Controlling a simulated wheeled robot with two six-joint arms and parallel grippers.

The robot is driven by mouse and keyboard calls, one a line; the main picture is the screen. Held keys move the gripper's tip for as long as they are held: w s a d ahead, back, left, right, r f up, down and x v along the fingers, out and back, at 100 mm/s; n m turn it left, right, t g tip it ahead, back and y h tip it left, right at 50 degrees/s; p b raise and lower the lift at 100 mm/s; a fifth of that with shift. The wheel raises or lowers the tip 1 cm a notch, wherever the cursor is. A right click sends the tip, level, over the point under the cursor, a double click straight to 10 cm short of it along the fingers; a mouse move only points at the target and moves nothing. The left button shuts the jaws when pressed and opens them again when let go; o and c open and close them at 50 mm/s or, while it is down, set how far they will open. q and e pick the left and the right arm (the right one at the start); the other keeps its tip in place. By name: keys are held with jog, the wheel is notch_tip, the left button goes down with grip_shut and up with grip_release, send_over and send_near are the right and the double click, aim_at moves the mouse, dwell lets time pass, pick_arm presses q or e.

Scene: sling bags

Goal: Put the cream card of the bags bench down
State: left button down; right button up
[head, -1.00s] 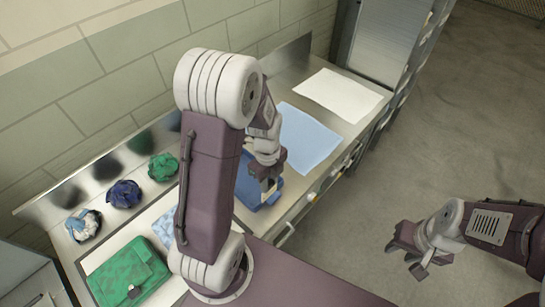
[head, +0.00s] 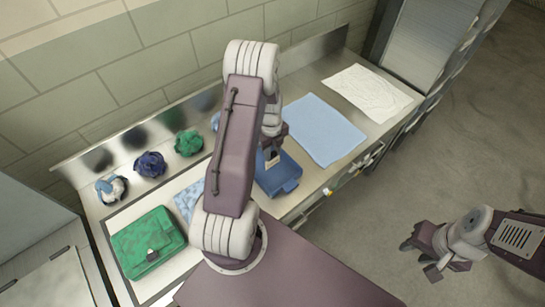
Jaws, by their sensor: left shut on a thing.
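My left gripper (head: 271,156) is above the back part of a blue bag or open tray (head: 279,180) on the bench (head: 290,206). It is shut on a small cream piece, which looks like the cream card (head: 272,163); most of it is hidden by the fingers. I cannot tell whether the card touches the blue thing. My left arm hides part of the bench. A green sling bag (head: 148,243) lies on a white mat (head: 124,222) at the left. My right gripper (head: 421,258) is open and empty over the floor at the right.
A light blue cloth (head: 322,130) and a white cloth (head: 368,93) lie flat further right. Crumpled bundles, green (head: 188,143), dark blue (head: 150,164) and blue-white (head: 111,187), sit along the back wall. A pale blue patterned cloth (head: 188,200) is partly behind my arm.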

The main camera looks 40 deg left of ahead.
aim_at(273, 159)
pick_arm(q)
jog(key=f, duration=0.2)
jog(key=f+p, duration=0.1)
jog(key=shift+d+f, duration=0.2)
jog(key=shift+f, duration=0.15)
jog(key=shift+w+a+f, duration=0.15)
jog(key=shift+f, duration=0.2)
jog(key=c, duration=1.1)
grip_release()
jog(key=shift+s, duration=0.2)
jog(key=shift+o, duration=0.2)
jog(key=shift+w, duration=0.1)
